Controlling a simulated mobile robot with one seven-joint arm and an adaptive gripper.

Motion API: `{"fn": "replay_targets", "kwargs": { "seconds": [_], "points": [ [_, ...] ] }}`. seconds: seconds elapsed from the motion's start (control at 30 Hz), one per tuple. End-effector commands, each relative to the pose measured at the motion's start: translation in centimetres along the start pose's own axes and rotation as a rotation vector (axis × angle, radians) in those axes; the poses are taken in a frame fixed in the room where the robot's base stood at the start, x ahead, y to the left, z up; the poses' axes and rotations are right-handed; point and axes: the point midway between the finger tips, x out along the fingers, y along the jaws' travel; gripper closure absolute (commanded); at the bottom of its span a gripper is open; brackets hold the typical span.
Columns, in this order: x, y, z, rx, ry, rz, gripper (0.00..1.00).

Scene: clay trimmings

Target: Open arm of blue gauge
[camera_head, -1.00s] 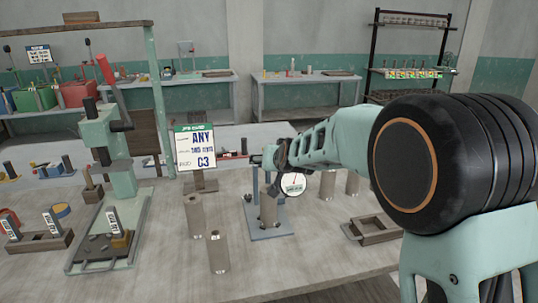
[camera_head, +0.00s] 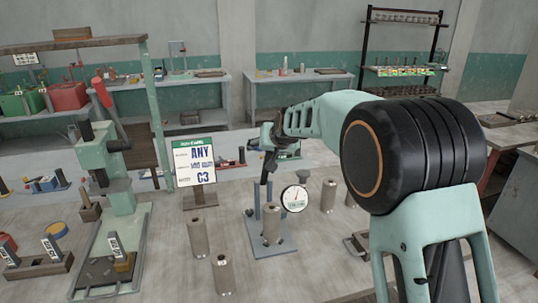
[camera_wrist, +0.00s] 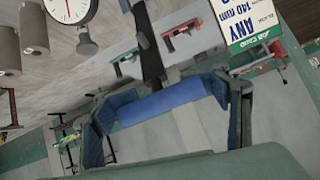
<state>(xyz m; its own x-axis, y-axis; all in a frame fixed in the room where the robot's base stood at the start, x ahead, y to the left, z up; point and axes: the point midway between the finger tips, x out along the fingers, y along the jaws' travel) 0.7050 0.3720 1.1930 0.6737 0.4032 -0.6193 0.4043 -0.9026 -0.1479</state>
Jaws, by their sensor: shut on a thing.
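The blue gauge (camera_head: 286,246) stands on the table in the middle of the head view, with a grey-brown cylinder (camera_head: 271,225) upright on its base. Its white round dial (camera_head: 294,199) faces me, and a dial also shows at the top left of the wrist view (camera_wrist: 70,8). The gauge's arm (camera_head: 264,192) shows as a dark, nearly upright bar rising from the post to my gripper (camera_head: 267,148). In the wrist view my gripper (camera_wrist: 168,96) is shut on a blue bar (camera_wrist: 165,102) at the end of a dark stem. The hinge is too small to make out.
Several cylinders stand around the gauge, including one in front (camera_head: 223,273) and one on the right (camera_head: 328,195). A sign (camera_head: 196,162) stands behind left. A green press (camera_head: 107,165) is at the left. A shallow wooden tray (camera_head: 357,243) lies partly behind my arm.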

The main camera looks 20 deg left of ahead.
Motion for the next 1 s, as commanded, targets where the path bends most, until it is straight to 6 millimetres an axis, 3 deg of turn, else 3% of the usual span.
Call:
{"fn": "replay_targets", "kwargs": {
  "seconds": [0.03,0.2,0.9,0.93,1.0],
  "points": [
    [-0.22,0.05,-1.01,-0.003,0.016,0.002,0.88],
    [-0.12,-0.05,-1.52,-0.002,0.018,0.001,0.89],
    [-0.07,-0.09,-1.66,-0.003,0.018,0.001,0.89],
    [-0.07,-0.09,-1.66,-0.004,0.018,0.001,0.43],
    [-0.04,-0.09,-1.6,-0.003,0.017,0.001,0.36]
  ]
}}
